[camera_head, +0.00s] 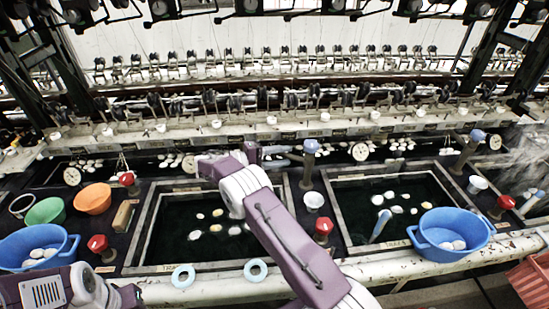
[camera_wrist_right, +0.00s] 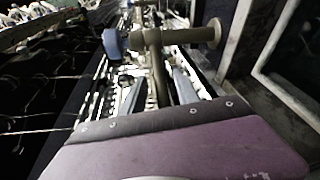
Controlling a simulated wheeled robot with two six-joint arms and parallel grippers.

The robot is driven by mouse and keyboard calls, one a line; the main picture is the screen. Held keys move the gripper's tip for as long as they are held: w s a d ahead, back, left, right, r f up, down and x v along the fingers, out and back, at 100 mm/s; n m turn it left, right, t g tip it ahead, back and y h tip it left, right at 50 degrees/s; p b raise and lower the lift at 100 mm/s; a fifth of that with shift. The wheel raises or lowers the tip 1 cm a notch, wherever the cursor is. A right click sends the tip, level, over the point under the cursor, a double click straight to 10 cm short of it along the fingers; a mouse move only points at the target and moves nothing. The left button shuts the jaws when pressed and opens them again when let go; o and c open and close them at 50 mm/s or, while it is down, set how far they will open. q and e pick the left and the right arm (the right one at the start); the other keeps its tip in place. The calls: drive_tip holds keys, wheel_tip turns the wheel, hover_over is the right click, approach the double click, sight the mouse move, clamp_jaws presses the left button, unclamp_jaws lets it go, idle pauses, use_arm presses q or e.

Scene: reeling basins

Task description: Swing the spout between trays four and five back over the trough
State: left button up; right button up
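The spout post (camera_head: 306,172), with a blue cap (camera_head: 310,146), stands at the back between the two middle trays. In the right wrist view the blue cap (camera_wrist_right: 110,44) and post (camera_wrist_right: 190,37) lie sideways. The spout arm (camera_wrist_right: 158,72) runs from the post toward my wrist, between the fingers. My right gripper (camera_head: 280,156) points right toward the post; its fingers (camera_wrist_right: 158,90) stand apart around the spout arm, with gaps visible. The left tray (camera_head: 150,228) and right tray (camera_head: 340,222) hold dark water and pale cocoons. My left gripper (camera_head: 130,296) is low at left, partly cut off.
Another blue-capped spout (camera_head: 478,135) stands at the right. Red valves (camera_head: 323,227) and a white cup (camera_head: 314,200) are near the post. Blue basins (camera_head: 425,240) sit at both sides; green (camera_head: 46,211) and orange (camera_head: 93,198) bowls are at left. Reeling machinery spans the back.

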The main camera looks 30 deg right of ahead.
drive_tip(key=a+r, duration=0.1)
drive_tip(key=a, duration=0.6)
drive_tip(key=shift+w+b, duration=0.4)
drive_tip(key=shift+w, duration=0.05)
drive_tip(key=shift+a, duration=0.1)
drive_tip(key=c, duration=0.4)
drive_tip(key=a+n+t+p, duration=0.1)
drive_tip(key=n+p, duration=0.1)
drive_tip(key=a+r+n+t+h+p, duration=0.1)
drive_tip(key=p, duration=0.2)
drive_tip(key=shift+w+r+n, duration=0.15)
drive_tip(key=shift+n, duration=0.25)
clamp_jaws()
drive_tip(key=s+a+f+n+t+y+p, duration=0.1)
drive_tip(key=s+a+n+t+y+p, duration=0.1)
drive_tip(key=s+n+t+p, duration=0.55)
drive_tip(key=s+a+f+n+t+y+p, duration=0.1)
drive_tip(key=s+n+t+y+p, duration=0.15)
drive_tip(key=s+n+p, duration=0.85)
drive_tip(key=w+d+n, duration=0.3)
drive_tip(key=w+d, duration=0.7)
drive_tip(key=w, duration=0.4)
drive_tip(key=shift+d+f+t+p, duration=0.25)
drive_tip(key=shift+d+t+p, duration=0.05)
